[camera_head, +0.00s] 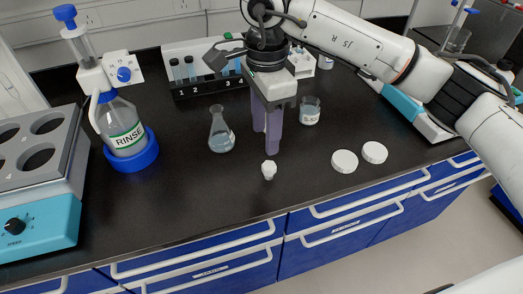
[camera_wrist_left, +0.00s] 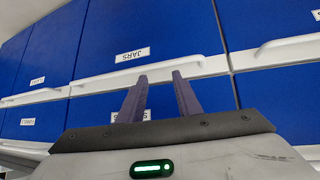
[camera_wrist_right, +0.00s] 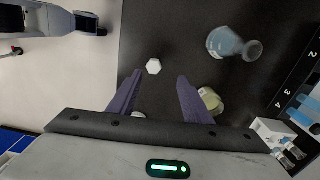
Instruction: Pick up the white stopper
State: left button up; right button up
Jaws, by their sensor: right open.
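The white stopper (camera_head: 269,169) stands on the black bench top near its front edge. It also shows in the right wrist view (camera_wrist_right: 153,66), ahead of the fingers and closer to the left finger. My right gripper (camera_head: 271,146) is open and empty, pointing down just behind and above the stopper, apart from it. Its two fingers show spread in the right wrist view (camera_wrist_right: 158,84). My left gripper (camera_wrist_left: 160,77) is open and empty in the left wrist view, facing blue drawers, and is not seen in the head view.
A conical flask (camera_head: 221,134) stands left of my right gripper and a beaker (camera_head: 310,111) to its right. Two white lids (camera_head: 345,161) lie at right. A rinse bottle (camera_head: 124,127), a heating block (camera_head: 38,200) and a numbered rack (camera_head: 205,84) stand around. Bench left of the stopper is clear.

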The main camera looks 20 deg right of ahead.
send_over(269, 165)
jog(key=f, duration=0.4)
jog(key=shift+w+a+f+p, duration=0.15)
jog(key=shift+w+a+p, duration=0.05)
jog(key=shift+a+p, duration=0.1)
jog(key=shift+f, duration=0.3)
jog(key=f, duration=0.1)
jog(key=f+p, duration=0.1)
jog(key=f, duration=0.2)
jog(key=shift+s+d+f, duration=0.15)
jog(key=shift+s+d, duration=0.15)
jog(key=shift+f, duration=0.35)
jog(key=c, duration=1.1)
pick_arm(q)
jog(key=shift+s+r, duration=0.65)
jog(key=shift+s, duration=0.25)
pick_arm(e)
jog(key=shift+c, duration=0.2)
